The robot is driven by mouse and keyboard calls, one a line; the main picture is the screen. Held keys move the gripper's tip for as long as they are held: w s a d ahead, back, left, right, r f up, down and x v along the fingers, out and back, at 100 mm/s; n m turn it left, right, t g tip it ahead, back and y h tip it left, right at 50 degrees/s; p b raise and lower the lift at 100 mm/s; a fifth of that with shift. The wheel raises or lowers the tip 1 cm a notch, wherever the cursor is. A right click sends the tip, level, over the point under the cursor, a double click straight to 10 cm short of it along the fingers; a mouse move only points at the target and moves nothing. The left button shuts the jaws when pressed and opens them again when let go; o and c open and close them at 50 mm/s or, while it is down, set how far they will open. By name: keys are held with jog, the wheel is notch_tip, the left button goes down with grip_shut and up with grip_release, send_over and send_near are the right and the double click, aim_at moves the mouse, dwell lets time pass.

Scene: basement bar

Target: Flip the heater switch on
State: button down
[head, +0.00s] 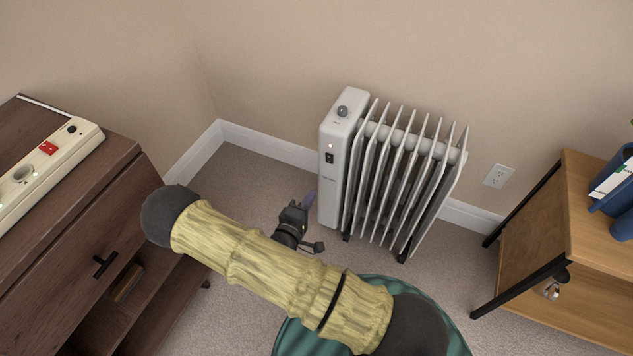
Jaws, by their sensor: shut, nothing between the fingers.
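A white oil-filled radiator heater (404,180) with several upright fins stands on the carpet against the wall, in the middle of the head view. Its control panel faces left-front. A black switch (329,158) sits on that panel, with a small reddish light above it. A grey round knob (342,111) is on the slanted top. My gripper (309,200) is low, beside the lower left part of the panel, below the switch. It is shut and empty. I cannot tell whether its tips touch the heater.
A dark wooden cabinet (118,165) stands at left, with a white power strip (40,170) on top. A wooden table (590,245) with blue items is at right. A wall outlet (498,176) is right of the heater. Carpet is clear left of the heater.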

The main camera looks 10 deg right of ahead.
jog(key=v, duration=0.3)
jog(key=shift+f, duration=0.3)
notch_tip(320, 180, up, 12)
jog(key=m+g+y, duration=0.8)
jog(key=m+y, duration=0.1)
jog(key=y, duration=0.1)
jog(key=s+d+r+m+g+p, duration=0.25)
jog(key=s+d+r, duration=0.45)
jog(key=s+r, duration=0.4)
notch_tip(320, 180, up, 35)
jog(key=p, duration=3.4)
jog(key=shift+d+r+n, duration=0.2)
jog(key=shift+n, duration=0.25)
